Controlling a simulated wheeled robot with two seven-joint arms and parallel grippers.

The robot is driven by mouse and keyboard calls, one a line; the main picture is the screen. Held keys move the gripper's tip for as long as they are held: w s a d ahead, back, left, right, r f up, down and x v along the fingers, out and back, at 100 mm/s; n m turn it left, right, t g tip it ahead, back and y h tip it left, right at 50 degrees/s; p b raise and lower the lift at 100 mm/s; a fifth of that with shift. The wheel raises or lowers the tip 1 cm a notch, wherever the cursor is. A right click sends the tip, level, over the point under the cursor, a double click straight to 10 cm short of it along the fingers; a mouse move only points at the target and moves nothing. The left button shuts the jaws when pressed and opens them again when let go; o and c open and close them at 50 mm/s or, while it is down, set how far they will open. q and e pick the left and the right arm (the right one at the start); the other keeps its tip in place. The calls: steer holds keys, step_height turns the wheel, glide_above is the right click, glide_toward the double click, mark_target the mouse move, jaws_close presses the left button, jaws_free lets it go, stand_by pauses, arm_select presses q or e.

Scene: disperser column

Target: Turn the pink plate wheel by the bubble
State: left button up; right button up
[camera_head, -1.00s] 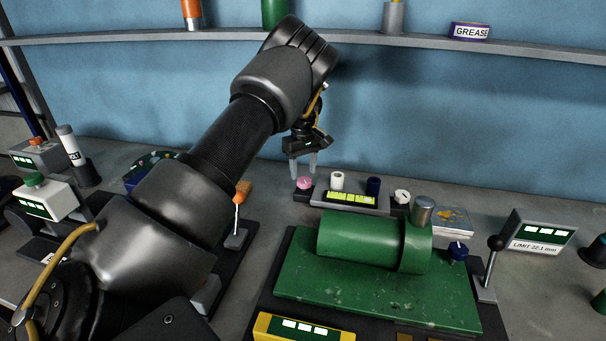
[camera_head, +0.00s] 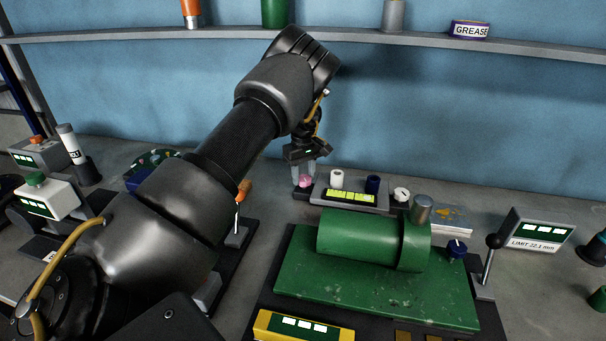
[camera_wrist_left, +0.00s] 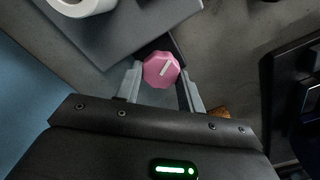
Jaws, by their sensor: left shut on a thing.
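The pink plate wheel (camera_head: 305,181) is a small faceted knob at the left end of a row of knobs beside a bubble level (camera_head: 349,196). In the left wrist view the wheel (camera_wrist_left: 161,69) has a white mark on its top, tilted toward the upper right. My left gripper (camera_head: 304,176) reaches down from above, and its two pale fingers stand on either side of the wheel. In the left wrist view the gripper (camera_wrist_left: 161,84) is shut on the wheel. My right gripper is not in view.
A white knob (camera_head: 337,180), a dark blue knob (camera_head: 373,186) and a white-topped dial (camera_head: 402,196) stand close to the right of the wheel. A green cylinder housing (camera_head: 362,237) stands in front. A lever (camera_head: 491,262) is at the right. The wall is close behind.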

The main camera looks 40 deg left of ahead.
arm_select(q)
steer(key=shift+n, duration=0.3)
steer(key=n, duration=0.4)
steer(key=shift+s+a+n+p, duration=0.1)
steer(key=shift+s+n+p, duration=0.05)
steer(key=shift+n+p, duration=0.2)
steer(key=n+p, duration=0.1)
steer(key=n, duration=0.5)
steer(key=shift+s+n, duration=0.1)
steer(key=shift+n, duration=0.15)
steer(key=n, duration=0.4)
steer(key=shift+d+n+p, duration=0.2)
steer(key=shift+n+p, duration=0.2)
steer(key=shift+n, duration=1.4)
steer(key=shift+s+n, duration=0.1)
steer(key=shift+n, duration=0.2)
steer(key=o, duration=0.7)
